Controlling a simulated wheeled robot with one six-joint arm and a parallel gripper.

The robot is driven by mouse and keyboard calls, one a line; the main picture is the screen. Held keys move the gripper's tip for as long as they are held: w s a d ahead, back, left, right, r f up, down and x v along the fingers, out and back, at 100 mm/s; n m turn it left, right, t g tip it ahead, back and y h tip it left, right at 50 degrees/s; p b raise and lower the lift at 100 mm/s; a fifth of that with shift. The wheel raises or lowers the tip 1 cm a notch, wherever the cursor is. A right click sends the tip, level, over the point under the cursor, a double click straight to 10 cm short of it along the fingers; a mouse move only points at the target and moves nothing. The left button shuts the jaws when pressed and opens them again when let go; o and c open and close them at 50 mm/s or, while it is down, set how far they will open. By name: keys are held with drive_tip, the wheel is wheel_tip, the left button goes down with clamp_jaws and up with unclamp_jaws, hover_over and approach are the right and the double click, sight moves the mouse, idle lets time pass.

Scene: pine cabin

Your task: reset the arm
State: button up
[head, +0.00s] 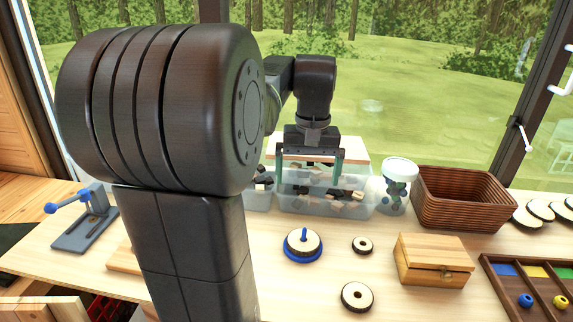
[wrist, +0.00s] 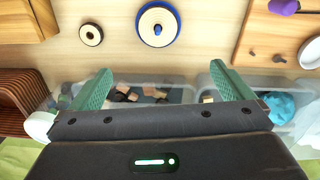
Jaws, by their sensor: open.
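My gripper (head: 311,166) is open and empty, with its two green fingers spread apart. It hangs over the clear plastic bin (head: 300,207) of dark and light pieces at the back of the table. In the wrist view my gripper (wrist: 160,72) shows both fingers wide apart above that bin, with nothing between them. My arm reaches forward from the left of the head view and hides part of the table. I cannot tell whether the fingertips are below the bin's rim.
Right of the bin stand a white-lidded jar (head: 400,175) and a wicker basket (head: 463,198). In front are a blue-based peg with a wooden ring (head: 303,244), loose rings (head: 357,296), a wooden box (head: 434,260) and a sorting tray (head: 525,290). A blue-handled press (head: 87,220) stands left.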

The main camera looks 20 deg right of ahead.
drive_tip(key=shift+r, duration=0.45)
drive_tip(key=shift+f, duration=0.15)
drive_tip(key=f, duration=0.9)
drive_tip(key=f+p, duration=0.1)
drive_tip(key=f, duration=0.4)
drive_tip(key=shift+d, duration=0.25)
drive_tip(key=shift+r, duration=0.4)
